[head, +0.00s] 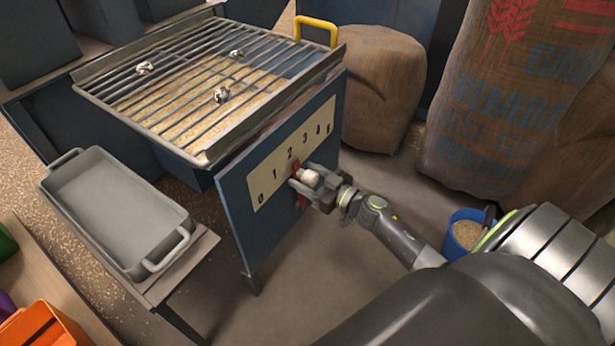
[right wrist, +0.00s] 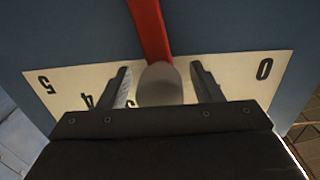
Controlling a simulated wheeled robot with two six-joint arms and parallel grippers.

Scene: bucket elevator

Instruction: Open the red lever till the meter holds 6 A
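The red lever (right wrist: 150,28) is on the blue panel (head: 237,213) of the hopper stand. Its pale knob (right wrist: 160,84) lies over the middle of the white number scale (head: 264,187) in the right wrist view, hiding some numbers. My right gripper (head: 305,181) is at the knob. In the right wrist view its two fingers (right wrist: 163,88) stand apart on either side of the knob, with a narrow gap visible at each side. The fingers and knob hide much of the lever in the head view. No meter shows. My left gripper is out of view.
A grate (head: 190,80) with several pale lumps tops the grain hopper. A grey tub (head: 110,205) stands on a low bench at left. Sacks (head: 380,85) stand behind, and a blue bucket (head: 466,232) is at right. Floor before the panel is clear.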

